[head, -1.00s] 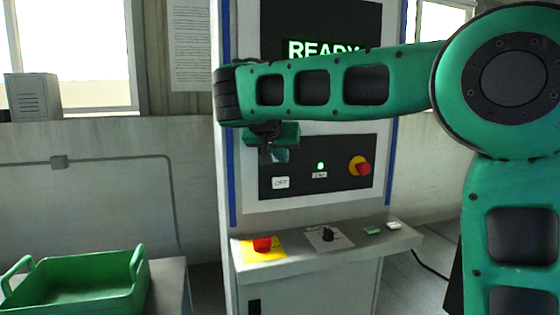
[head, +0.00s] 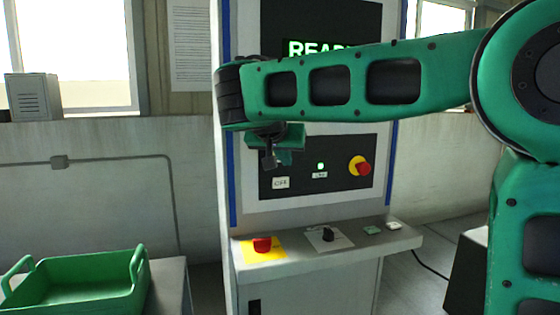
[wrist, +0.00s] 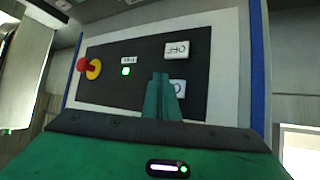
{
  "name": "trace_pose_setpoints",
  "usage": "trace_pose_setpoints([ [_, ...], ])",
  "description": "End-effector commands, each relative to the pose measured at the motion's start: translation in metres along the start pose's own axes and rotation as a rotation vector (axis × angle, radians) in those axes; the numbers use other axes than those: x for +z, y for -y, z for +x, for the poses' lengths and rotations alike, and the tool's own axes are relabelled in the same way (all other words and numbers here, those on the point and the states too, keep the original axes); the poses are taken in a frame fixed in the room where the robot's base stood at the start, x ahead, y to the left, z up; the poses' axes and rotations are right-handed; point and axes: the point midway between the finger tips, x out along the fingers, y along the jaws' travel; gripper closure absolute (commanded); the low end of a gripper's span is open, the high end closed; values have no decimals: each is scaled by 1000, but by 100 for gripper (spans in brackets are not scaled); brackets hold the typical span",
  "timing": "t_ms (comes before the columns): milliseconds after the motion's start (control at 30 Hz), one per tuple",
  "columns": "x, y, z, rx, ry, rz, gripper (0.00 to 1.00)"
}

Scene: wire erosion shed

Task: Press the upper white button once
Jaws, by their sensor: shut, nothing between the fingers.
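The dark control panel (head: 335,165) on the machine front bears two white buttons, one above the other. The lower one, marked OFF (head: 281,183), shows in the head view below my gripper (head: 270,163), which hides the upper one there. The wrist view is upside down: the OFF button (wrist: 176,50) lies at its top, and the upper white button (wrist: 178,86) lies below it, partly covered by my gripper (wrist: 160,77). My fingers are shut and empty in front of the panel. I cannot tell whether they touch the button.
A green lamp (head: 320,166) is lit beside a red knob on yellow (head: 361,167). The ledge below carries another red knob (head: 262,244), a black selector (head: 328,235) and small buttons (head: 372,230). A green crate (head: 80,285) stands at left. My arm partly covers the screen (head: 335,25).

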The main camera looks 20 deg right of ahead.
Motion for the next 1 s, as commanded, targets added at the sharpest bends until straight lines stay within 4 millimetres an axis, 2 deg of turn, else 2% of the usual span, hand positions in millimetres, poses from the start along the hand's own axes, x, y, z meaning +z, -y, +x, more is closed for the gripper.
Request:
trace_pose_setpoints([
  [400, 16, -16, -22, 0, 0, 0, 100],
  [1000, 18, -18, -23, 1, 1, 0, 100],
])
